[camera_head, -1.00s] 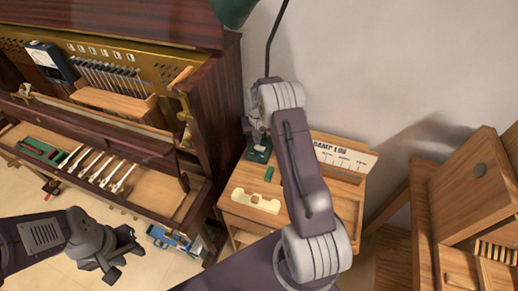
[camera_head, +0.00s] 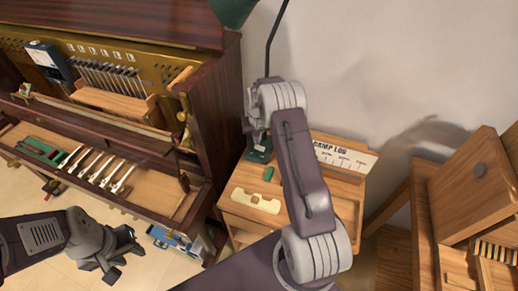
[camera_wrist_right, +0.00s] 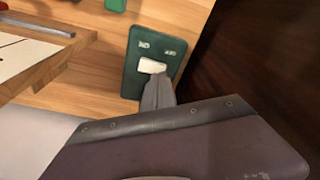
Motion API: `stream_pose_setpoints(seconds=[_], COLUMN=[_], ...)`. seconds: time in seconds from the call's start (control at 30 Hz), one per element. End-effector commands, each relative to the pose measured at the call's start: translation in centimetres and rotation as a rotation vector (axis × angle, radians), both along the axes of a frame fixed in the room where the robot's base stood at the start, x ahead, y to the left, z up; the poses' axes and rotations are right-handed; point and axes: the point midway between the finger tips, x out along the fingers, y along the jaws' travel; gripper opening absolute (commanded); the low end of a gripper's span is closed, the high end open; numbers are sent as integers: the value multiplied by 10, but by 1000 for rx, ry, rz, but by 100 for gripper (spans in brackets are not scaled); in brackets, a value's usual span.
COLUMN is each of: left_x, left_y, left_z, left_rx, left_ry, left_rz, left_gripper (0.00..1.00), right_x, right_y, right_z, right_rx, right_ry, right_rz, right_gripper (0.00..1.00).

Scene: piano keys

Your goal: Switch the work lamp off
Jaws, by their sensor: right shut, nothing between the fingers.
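The work lamp has a green shade (camera_head: 233,9) at the top of the head view and a thin dark stem (camera_head: 272,42). Its green base (camera_head: 259,156) stands on the wooden side table, partly behind my right wrist. In the right wrist view the base plate (camera_wrist_right: 134,76) carries a white rocker switch (camera_wrist_right: 151,66) with two small pale marks beyond it. My right gripper (camera_wrist_right: 157,86) is shut and empty, its tips at the switch's near edge; I cannot tell whether they touch. My left gripper (camera_head: 122,260) looks open and empty, far left of the lamp.
The opened piano (camera_head: 205,110) stands close to the left of the lamp. A wooden cabinet (camera_head: 470,190) is at the right.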

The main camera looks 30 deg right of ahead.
Motion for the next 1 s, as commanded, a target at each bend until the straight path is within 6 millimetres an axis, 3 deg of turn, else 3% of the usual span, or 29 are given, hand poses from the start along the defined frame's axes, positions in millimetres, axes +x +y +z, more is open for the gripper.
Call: stream_pose_setpoints(seconds=[1.0], left_x=[0], left_y=[0], left_z=[-8], left_rx=[0], left_ry=[0], left_rz=[0], left_gripper=[36], right_x=[0], right_y=[0], right_z=[-13], right_rx=[0], right_ry=[0], right_rz=[0], right_gripper=[0])
